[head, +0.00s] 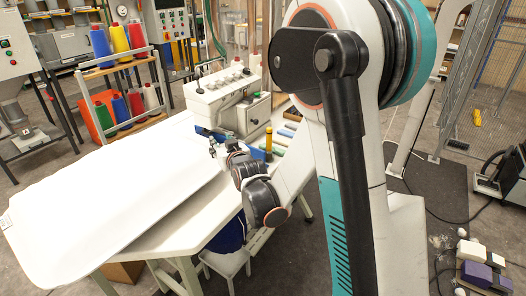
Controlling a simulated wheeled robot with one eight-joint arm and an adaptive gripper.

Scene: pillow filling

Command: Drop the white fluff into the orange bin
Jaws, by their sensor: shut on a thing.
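My gripper (217,149) is small and partly hidden at the end of my dark wrist, beside the sewing machine and the right end of the big white pillow (100,205). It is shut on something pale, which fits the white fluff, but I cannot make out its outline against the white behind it. An orange bin-like shape (92,117) shows at the left side of the spool rack, partly hidden by the rack and its spools. I cannot see inside it.
The sewing machine (226,97) stands close behind my gripper. The white table (170,245) carries the pillow. The spool rack (128,65) stands behind the table. My arm hides much of the right.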

